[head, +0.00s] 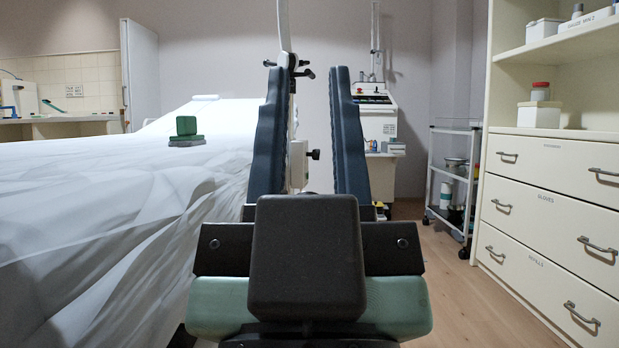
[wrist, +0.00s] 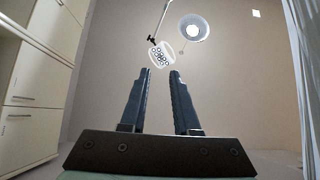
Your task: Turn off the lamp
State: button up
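In the wrist view a round lamp head (wrist: 193,28) hangs high up, with a bright white centre. A second lamp head (wrist: 161,54) with several round lenses hangs lower on a thin jointed arm; I cannot tell whether it is lit. In the head view a white pole (head: 284,25) with dark handles rises behind the fingers; no lamp head is visible there. My gripper (head: 308,76) has two dark blue fingers set wide apart with nothing held between them. In the wrist view my gripper (wrist: 161,73) points up towards the lamps, with its fingertips just below the lensed head.
A white-sheeted bed (head: 110,185) fills the left, with a green block (head: 186,125) on it. A drawer cabinet (head: 555,180) stands right, beside a wheeled rack (head: 450,180). A white machine (head: 376,120) stands at the back wall. Some wooden floor (head: 455,305) is clear.

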jog(key=shift+r+p, duration=0.4)
jog(key=shift+r, duration=0.15)
jog(key=shift+c, duration=1.2)
notch_tip(320, 180, up, 31)
jog(key=p, duration=3.1)
jog(key=shift+r, duration=0.15)
grip_shut()
jog(key=shift+w, duration=0.15)
